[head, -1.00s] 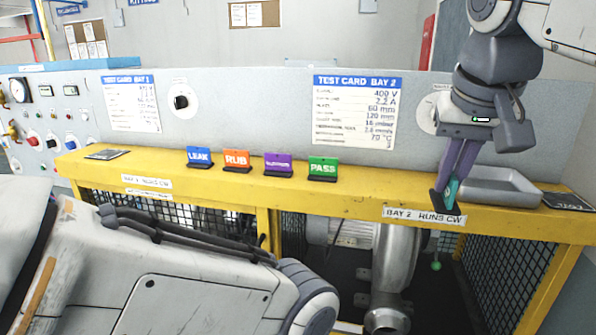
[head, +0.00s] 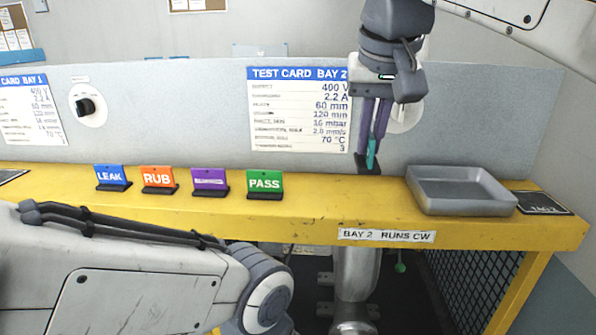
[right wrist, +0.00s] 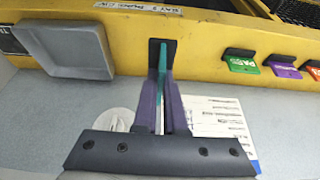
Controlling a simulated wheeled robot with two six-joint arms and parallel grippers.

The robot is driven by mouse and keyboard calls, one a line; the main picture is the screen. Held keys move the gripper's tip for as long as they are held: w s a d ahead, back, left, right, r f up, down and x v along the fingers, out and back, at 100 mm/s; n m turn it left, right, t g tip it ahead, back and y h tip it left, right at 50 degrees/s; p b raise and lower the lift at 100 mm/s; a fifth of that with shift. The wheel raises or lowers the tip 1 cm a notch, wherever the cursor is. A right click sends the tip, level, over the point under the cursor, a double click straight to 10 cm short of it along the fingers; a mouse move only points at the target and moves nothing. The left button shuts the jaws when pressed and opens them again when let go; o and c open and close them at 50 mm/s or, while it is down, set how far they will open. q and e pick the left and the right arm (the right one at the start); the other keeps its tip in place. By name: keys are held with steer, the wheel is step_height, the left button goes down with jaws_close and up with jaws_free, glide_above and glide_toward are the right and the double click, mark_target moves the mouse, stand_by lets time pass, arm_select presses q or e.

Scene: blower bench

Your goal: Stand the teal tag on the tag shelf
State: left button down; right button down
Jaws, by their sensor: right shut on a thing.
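The teal tag (head: 371,154) is between the fingers of my right gripper (head: 373,138), seen edge-on with its black foot down. It also shows as a thin teal strip in the right wrist view (right wrist: 161,100), its black foot beyond the fingertips. My right gripper is shut on it, over the back part of the yellow shelf (head: 310,207), between the green PASS tag (head: 264,183) and the grey tray. I cannot tell whether the foot touches the shelf. My left gripper is out of view; only my left arm shows.
Blue LEAK (head: 111,177), orange RUB (head: 158,179) and purple (head: 210,181) tags stand in a row left of the PASS tag. The grey tray (head: 462,205) sits on the shelf to the right, with a dark plate (head: 543,203) beyond it. A grey panel (head: 200,115) rises behind the shelf.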

steer(key=w+a+f, duration=0.1)
steer(key=a, duration=0.1)
steer(key=w+a+f+p, duration=0.1)
steer(key=w+a+f, duration=0.1)
steer(key=w+a+f+p, duration=0.1)
steer(key=a, duration=0.1)
steer(key=shift+w+a+f, duration=0.15)
steer(key=shift+w+f, duration=0.1)
steer(key=shift+w, duration=0.15)
steer(key=shift+w+a+f, duration=0.1)
steer(key=shift+f, duration=0.15)
step_height(320, 180, down, 3)
steer(key=shift+f+p, duration=0.1)
steer(key=shift+p, duration=0.4)
steer(key=shift+f, duration=0.3)
steer(key=shift+f, duration=0.1)
steer(key=c, duration=1)
jaws_free()
